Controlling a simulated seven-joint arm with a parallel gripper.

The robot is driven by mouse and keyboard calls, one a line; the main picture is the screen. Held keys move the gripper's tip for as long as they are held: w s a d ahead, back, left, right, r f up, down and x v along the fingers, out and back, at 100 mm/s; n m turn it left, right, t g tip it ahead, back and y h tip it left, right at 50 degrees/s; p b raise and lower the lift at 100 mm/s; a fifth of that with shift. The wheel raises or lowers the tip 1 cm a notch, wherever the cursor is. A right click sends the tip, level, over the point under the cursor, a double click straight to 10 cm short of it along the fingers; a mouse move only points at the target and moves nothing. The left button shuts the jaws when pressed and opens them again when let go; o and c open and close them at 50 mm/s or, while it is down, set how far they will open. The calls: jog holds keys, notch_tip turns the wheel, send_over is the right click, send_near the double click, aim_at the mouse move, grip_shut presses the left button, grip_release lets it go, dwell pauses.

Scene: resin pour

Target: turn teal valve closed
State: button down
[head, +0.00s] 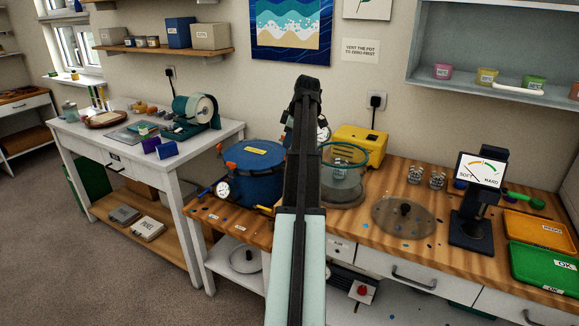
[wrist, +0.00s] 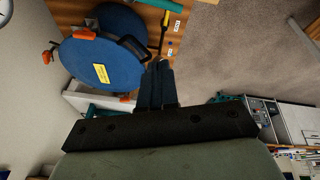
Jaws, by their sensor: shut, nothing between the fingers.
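I cannot make out the teal valve for certain in either view; my arm covers part of the scene in the head view. A blue lidded pot (head: 262,183) with orange clamps stands left of my arm; its lid also shows in the wrist view (wrist: 95,50). A round gauge (head: 222,190) and a yellow-handled fitting (head: 243,206) sit at its front left. In the wrist view my gripper (wrist: 159,65) has its fingers together and empty, appearing beside the pot's dark handle (wrist: 133,48). I cannot tell whether they touch. The fingers are hidden in the head view.
A clear chamber (head: 343,180) with a green rim, a yellow machine (head: 362,143) and a round lid (head: 404,219) stand right of my arm. A dark gauge stand (head: 470,235) and orange and green trays (head: 543,262) are farther right. A second gauge (head: 323,130) shows partly behind my arm.

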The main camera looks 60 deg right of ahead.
notch_tip(320, 180, down, 10)
jog(key=m, duration=0.5)
dwell(0.7)
jog(key=shift+s+d, duration=0.1)
jog(key=shift+s, duration=0.05)
